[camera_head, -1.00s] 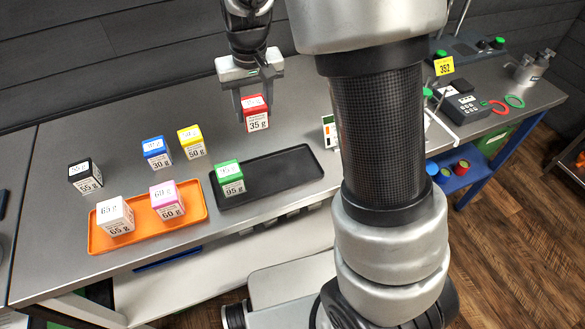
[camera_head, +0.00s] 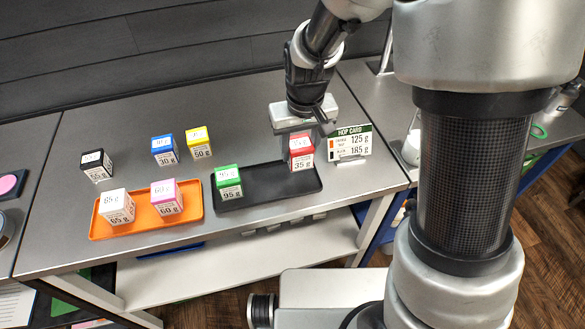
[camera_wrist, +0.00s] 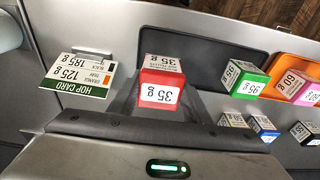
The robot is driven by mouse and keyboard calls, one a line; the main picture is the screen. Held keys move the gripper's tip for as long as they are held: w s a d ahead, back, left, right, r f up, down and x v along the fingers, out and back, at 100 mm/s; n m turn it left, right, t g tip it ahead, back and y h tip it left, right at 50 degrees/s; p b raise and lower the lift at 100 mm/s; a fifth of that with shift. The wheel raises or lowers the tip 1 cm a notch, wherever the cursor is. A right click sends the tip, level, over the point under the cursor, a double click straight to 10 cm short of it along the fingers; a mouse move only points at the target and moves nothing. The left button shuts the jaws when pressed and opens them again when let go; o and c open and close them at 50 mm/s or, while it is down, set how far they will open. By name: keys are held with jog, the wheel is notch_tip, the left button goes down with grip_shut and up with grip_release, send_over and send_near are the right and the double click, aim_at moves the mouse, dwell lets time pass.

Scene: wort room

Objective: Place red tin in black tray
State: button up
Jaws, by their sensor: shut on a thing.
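The red tin (camera_head: 301,152), marked 35 g, is at the right end of the black tray (camera_head: 262,192) in the head view. My gripper (camera_head: 303,134) is above it and shut on it. The red tin also shows between the fingers in the wrist view (camera_wrist: 161,82), over the black tray (camera_wrist: 197,50). I cannot tell whether its base touches the tray floor. The green tin (camera_head: 229,182), marked 95 g, stands in the left end of the black tray.
An orange tray (camera_head: 146,226) to the left holds a white tin (camera_head: 117,207) and a pink tin (camera_head: 166,197). Black (camera_head: 97,166), blue (camera_head: 165,150) and yellow (camera_head: 199,143) tins stand behind. The hop card (camera_head: 350,143) stands just right of the red tin.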

aim_at(299, 164)
jog(key=shift+f, duration=2.95)
jog(key=shift+f+b, duration=0.2)
jog(key=shift+b, duration=0.15)
jog(key=o, duration=1.1)
